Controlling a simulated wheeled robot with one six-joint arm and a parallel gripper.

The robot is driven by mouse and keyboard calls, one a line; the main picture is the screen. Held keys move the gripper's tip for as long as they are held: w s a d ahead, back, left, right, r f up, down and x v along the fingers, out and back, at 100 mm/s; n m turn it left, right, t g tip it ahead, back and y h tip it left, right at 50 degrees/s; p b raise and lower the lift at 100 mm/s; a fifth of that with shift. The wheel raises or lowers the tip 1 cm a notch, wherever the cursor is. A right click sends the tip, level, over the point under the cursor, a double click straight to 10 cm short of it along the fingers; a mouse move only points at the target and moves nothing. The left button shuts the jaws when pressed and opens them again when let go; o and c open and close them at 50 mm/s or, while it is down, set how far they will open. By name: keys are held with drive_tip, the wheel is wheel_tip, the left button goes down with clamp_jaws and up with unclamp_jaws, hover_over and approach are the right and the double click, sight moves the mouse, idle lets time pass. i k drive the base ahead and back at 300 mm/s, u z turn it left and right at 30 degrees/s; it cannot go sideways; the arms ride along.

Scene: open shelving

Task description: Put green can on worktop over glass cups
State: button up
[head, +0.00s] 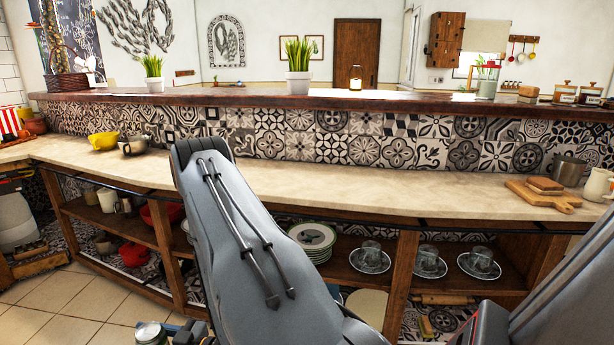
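A can (150,334) with a silver top and a greenish side shows at the bottom edge, cut off by the frame. My gripper (178,332) is right beside it, mostly hidden behind my grey arm and the frame edge. Its fingers are not clear, so I cannot tell whether they are closed on the can. Glass cups stand on saucers on the shelf under the worktop: one left (371,250), one in the middle (428,256), one right (482,258). The beige worktop (420,190) above them is bare there.
A cutting board (543,196), a metal pot (567,170) and a white jug (598,184) stand at the worktop's right end. Yellow (103,140) and metal (133,145) bowls stand left. A tiled wall (350,140) backs it. Stacked plates (312,238) sit below. My arm crosses the middle.

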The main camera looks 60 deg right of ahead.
sight(468, 197)
drive_tip(key=z, duration=1.55)
